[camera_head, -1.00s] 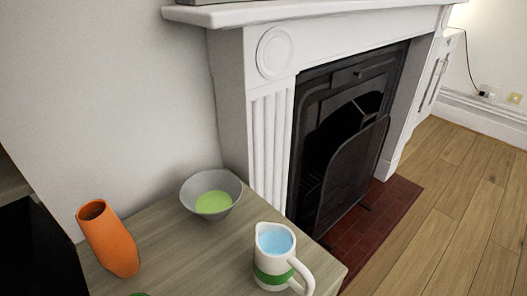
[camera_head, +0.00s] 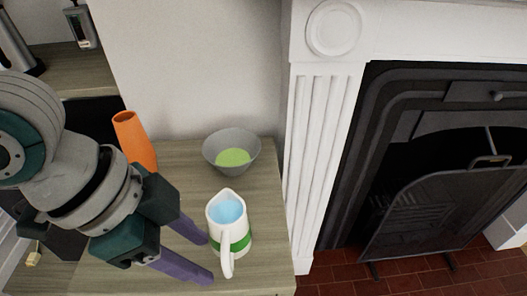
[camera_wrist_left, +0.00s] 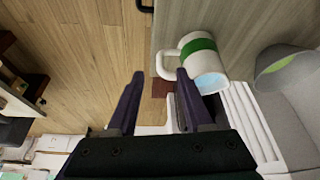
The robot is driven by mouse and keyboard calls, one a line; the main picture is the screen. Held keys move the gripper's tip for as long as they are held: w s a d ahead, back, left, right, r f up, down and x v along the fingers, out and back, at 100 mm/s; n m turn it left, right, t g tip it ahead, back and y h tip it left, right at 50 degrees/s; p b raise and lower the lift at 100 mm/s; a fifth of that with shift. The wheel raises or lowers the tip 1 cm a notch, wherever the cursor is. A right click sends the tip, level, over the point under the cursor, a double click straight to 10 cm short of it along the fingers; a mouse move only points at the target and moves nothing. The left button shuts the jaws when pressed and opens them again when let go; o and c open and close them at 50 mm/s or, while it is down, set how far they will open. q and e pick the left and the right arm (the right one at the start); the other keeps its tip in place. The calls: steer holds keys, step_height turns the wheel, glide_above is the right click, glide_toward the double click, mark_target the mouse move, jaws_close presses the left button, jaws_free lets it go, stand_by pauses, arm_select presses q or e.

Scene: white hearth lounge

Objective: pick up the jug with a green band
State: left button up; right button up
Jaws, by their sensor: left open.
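The white jug with a green band (camera_head: 217,238) stands upright on the wooden cabinet top, with light blue inside. Its handle points toward the near side of the head view. My left gripper (camera_head: 208,260) is open, its purple fingers just left of the jug and pointing at it. In the left wrist view the jug (camera_wrist_left: 201,58) lies beyond the fingertips, and its handle shows ahead of the open gap of my left gripper (camera_wrist_left: 159,76). I cannot tell whether a finger touches it. My right gripper is not in view.
A grey bowl with green inside (camera_head: 214,158) stands behind the jug. An orange vase (camera_head: 134,140) stands at the back left, close to my left arm. The cabinet top (camera_head: 185,160) ends just right of the jug, beside the white fireplace surround (camera_head: 328,130). A dark fire screen (camera_head: 440,210) stands further right.

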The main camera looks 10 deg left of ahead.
mark_target(228, 239)
arm_select(q)
steer(key=b+x, duration=0.2)
steer(key=x, duration=0.4)
steer(key=shift+w+d+f, duration=0.1)
steer(key=shift+f, duration=0.1)
jaws_close()
stand_by(1.1)
